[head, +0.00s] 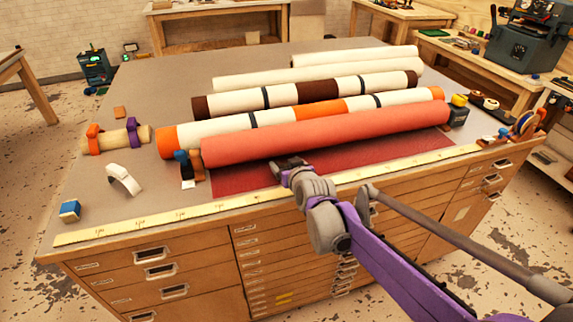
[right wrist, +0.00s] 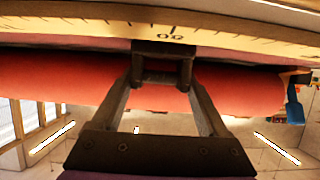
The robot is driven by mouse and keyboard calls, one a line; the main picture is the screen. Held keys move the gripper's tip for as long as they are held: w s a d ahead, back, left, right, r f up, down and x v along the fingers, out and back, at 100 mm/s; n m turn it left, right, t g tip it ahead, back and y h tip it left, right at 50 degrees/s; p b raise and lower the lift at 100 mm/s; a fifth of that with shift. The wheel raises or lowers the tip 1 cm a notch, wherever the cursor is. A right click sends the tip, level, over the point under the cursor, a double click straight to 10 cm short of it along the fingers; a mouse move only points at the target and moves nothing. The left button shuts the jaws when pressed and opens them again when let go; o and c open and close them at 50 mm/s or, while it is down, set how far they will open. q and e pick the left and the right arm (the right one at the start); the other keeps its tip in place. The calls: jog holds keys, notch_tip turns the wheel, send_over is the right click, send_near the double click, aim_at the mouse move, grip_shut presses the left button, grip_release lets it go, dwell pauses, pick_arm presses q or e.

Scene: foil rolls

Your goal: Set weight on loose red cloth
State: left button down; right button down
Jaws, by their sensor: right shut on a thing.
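The loose red cloth (head: 335,172) lies flat on the table in front of the coral-red roll (head: 330,135), its front edge near the long yellow ruler (head: 265,195). My right gripper (head: 287,166) is over the cloth's left-middle part, close to the roll. It is shut on a dark block-like weight (right wrist: 163,62), seen between its fingertips in the right wrist view. In the head view the weight is small and partly hidden by the gripper, so I cannot tell whether it touches the cloth. My left gripper is not in view.
Striped and cream rolls (head: 300,112) lie behind the red roll.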

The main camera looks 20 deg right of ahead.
grip_release()
jog(key=shift+r, duration=0.15)
jog(key=p+v, duration=0.1)
jog(key=v, duration=1.1)
jog(key=s+f+g, duration=0.4)
jog(key=s+f, duration=0.5)
jog(key=s, duration=0.4)
jog(key=s+f+g, duration=0.5)
jog(key=s+f, duration=0.3)
jog(key=s, duration=0.5)
notch_tip(320, 180, up, 6)
jog(key=p, duration=0.5)
jog(key=shift+w+t+p, duration=0.3)
jog(key=shift+w+p, duration=0.1)
